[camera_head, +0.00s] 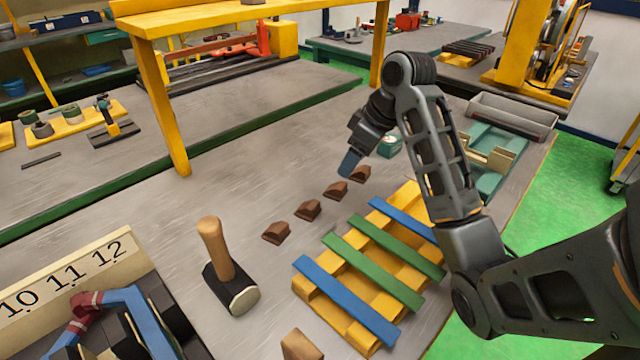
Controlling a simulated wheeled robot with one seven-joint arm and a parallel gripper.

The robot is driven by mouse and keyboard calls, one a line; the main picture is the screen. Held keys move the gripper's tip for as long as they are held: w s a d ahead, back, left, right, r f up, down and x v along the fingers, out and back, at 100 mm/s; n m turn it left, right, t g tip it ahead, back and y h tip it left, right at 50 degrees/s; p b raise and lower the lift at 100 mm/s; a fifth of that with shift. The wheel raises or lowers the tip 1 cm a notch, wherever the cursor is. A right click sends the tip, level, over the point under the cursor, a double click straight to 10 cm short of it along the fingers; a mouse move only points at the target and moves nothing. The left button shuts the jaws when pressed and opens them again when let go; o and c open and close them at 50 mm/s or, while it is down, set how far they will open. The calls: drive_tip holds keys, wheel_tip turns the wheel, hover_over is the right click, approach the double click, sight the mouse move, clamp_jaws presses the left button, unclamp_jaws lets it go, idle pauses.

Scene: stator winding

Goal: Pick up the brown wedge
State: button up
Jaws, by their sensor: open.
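Several brown wedges lie in a slanting row on the grey bench: a near one (276,232), a second (308,210), a third (336,190) and a far one (360,174). Another brown wedge (300,345) is at the bottom edge, partly cut off. My gripper (350,163) points down close to the far end of the row, just above and left of the far wedge. Its jaws are open and seen side-on, with a blue fingertip showing. No wedge shows between them. Whether the fingertip touches anything cannot be told.
A yellow rack with blue and green slats (360,262) stands right of the row. A wooden-handled mallet (226,270) stands left of it. A numbered holder (70,285) is at lower left. A yellow frame post (165,110) rises behind. Bare bench lies left of the row.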

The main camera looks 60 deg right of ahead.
sight(340, 185)
drive_tip(key=x, duration=0.2)
drive_tip(key=shift+w+f, duration=0.2)
drive_tip(key=shift+s+p+x, duration=0.15)
drive_tip(key=shift+s+x, duration=0.05)
drive_tip(key=shift+x, duration=1.15)
drive_tip(key=shift+s+p+x, duration=0.15)
drive_tip(key=shift+x, duration=1.15)
drive_tip(key=shift+a+f, duration=0.1)
drive_tip(key=shift+f, duration=0.05)
drive_tip(key=shift+c, duration=0.3)
drive_tip(key=c, duration=1.1)
